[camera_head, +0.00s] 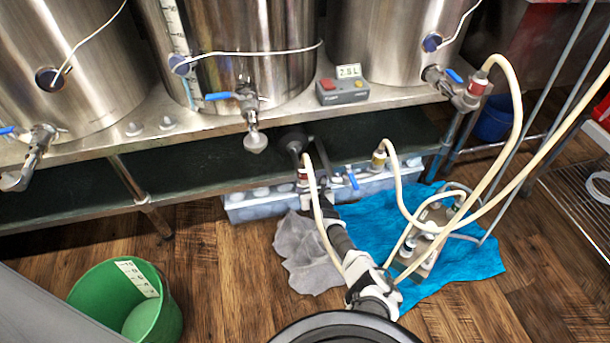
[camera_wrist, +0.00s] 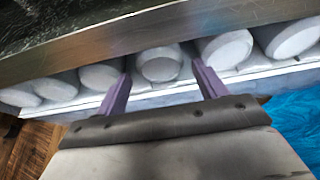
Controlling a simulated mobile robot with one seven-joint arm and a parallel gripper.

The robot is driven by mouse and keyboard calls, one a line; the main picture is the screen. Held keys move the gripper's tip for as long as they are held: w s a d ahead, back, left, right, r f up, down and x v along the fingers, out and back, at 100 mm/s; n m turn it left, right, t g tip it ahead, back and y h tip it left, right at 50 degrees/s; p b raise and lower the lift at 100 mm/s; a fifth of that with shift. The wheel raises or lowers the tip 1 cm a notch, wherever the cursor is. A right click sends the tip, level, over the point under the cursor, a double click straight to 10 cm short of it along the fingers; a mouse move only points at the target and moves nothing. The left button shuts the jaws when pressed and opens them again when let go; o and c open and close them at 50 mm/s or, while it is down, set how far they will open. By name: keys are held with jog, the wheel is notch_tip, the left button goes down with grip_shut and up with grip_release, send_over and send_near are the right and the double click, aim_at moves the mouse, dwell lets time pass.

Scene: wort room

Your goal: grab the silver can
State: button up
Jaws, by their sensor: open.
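In the wrist view, several pale grey, silvery cans lie in a row with their round ends facing me. The middle silver can (camera_wrist: 160,64) sits between and beyond the two purple fingers of my gripper (camera_wrist: 163,72). The fingers are spread apart and nothing is clamped. I cannot tell how deep the fingertips reach beside the can. Other cans (camera_wrist: 226,49) lie close on both sides. A metal shelf edge hides their upper parts. In the head view, my arm reaches toward a pale blue box (camera_head: 250,207) under the bench; my gripper is hard to make out there.
The metal shelf edge (camera_wrist: 90,53) runs close above the cans. Cream hoses (camera_head: 405,200) hang right of my arm. A grey cloth (camera_head: 305,255) and a blue cloth (camera_head: 465,260) lie on the floor. A green bucket (camera_head: 165,318) stands at left.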

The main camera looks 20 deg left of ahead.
jog(key=b+x, duration=0.3)
jog(key=shift+w+a+f+b, duration=0.25)
jog(key=shift+b, duration=0.15)
jog(key=shift+b+x, duration=0.85)
jog(key=shift+x, duration=0.1)
jog(key=shift+r, duration=0.25)
jog(key=shift+c, duration=0.3)
jog(key=c, duration=0.7)
